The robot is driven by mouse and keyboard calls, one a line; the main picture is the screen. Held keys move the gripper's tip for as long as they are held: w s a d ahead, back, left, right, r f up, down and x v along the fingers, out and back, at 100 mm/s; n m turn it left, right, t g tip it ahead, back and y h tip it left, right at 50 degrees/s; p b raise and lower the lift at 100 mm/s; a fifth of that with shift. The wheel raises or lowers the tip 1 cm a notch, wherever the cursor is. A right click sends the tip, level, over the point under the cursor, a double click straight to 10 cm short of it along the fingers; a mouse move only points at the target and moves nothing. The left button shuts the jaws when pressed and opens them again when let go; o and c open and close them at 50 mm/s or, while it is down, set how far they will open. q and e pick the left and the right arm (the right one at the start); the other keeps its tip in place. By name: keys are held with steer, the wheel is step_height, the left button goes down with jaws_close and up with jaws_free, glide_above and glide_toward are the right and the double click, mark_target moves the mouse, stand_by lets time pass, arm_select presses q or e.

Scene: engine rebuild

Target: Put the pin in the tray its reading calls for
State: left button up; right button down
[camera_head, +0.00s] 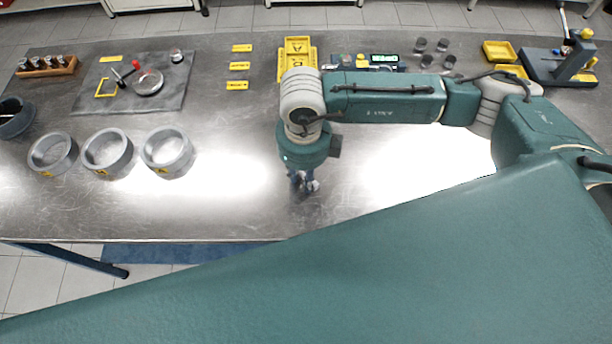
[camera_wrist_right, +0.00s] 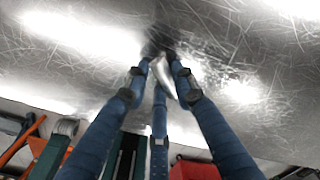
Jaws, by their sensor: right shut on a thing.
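My right gripper (camera_head: 304,184) points down over the bare middle of the steel table, in front of the yellow trays. In the right wrist view its blue fingers (camera_wrist_right: 163,58) close together around a small shiny metal piece, which looks like the pin (camera_wrist_right: 165,76). The fingers hide part of it. A yellow tray with compartments (camera_head: 297,47) lies behind my right arm and is partly covered by it. A device with a lit green display (camera_head: 385,58) stands to its right; its digits are too small to read. My left gripper is not in view.
Three grey rings (camera_head: 107,152) stand at the left. A grey mat (camera_head: 175,97) with tools and a wooden rack (camera_head: 47,66) lie behind them. Yellow labels (camera_head: 239,66), metal cylinders (camera_head: 421,45), another yellow tray (camera_head: 497,51) and a press (camera_head: 560,62) are farther back.

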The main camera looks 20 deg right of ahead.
step_height(320, 180, up, 20)
steer(key=b, duration=0.4)
steer(key=shift+b, duration=0.4)
